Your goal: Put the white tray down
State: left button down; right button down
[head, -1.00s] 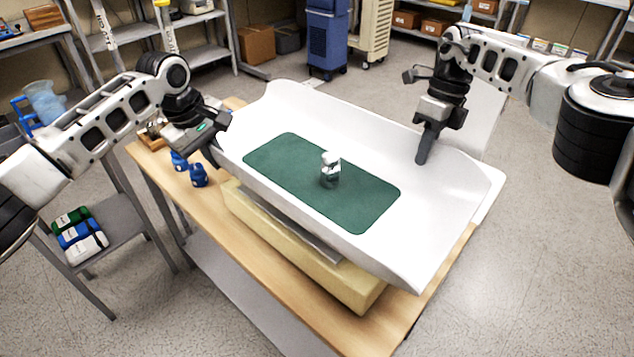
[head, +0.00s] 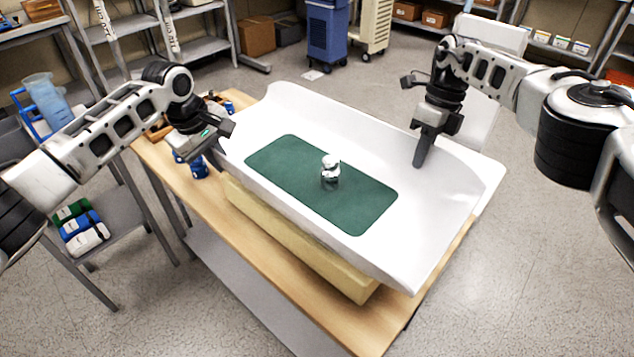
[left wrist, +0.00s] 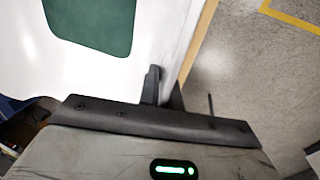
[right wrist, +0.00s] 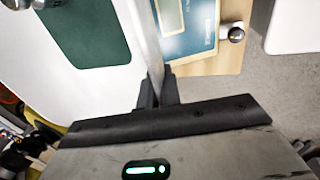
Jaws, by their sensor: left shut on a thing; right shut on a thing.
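The white tray (head: 270,112) is a wide curved pan with a green mat (head: 290,175) on its floor. A small clear bottle with a white top (head: 331,172) stands upright on the mat. My left gripper (head: 222,155) is shut on the tray's left end rim, and the rim also shows between its fingers in the left wrist view (left wrist: 166,90). My right gripper (head: 420,158) is shut on the far right rim, seen between the fingers in the right wrist view (right wrist: 157,85). The tray is over a pale yellow block (head: 300,240); whether they touch is hard to tell.
The block rests on a wooden table (head: 230,240). Blue bottles (head: 199,168) stand at the table's left, close to my left gripper. A grey side cart (head: 115,220) with green, blue and white packs is at the left. A blue bin (head: 327,35) stands behind on open floor.

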pick_arm(q)
jog(key=shift+d+f, duration=0.1)
jog(key=shift+f, duration=0.4)
pick_arm(e)
jog(key=shift+w+a+f, duration=0.1)
jog(key=shift+a+f, duration=0.05)
jog(key=shift+f, duration=0.3)
pick_arm(q)
jog(key=c, duration=2)
grip_release()
jog(key=shift+f, duration=0.2)
pick_arm(e)
jog(key=c, duration=2)
grip_release()
jog(key=shift+f, duration=0.15)
pick_arm(q)
jog(key=o, duration=0.4)
pick_arm(e)
jog(key=o, duration=0.4)
pick_arm(q)
jog(key=shift+r, duration=0.1)
jog(key=shift+r, duration=0.1)
pick_arm(e)
jog(key=shift+r, duration=0.55)
pick_arm(q)
jog(key=v, duration=1.1)
jog(key=shift+r, duration=0.4)
pick_arm(e)
notch_tip(320, 180, up, 9)
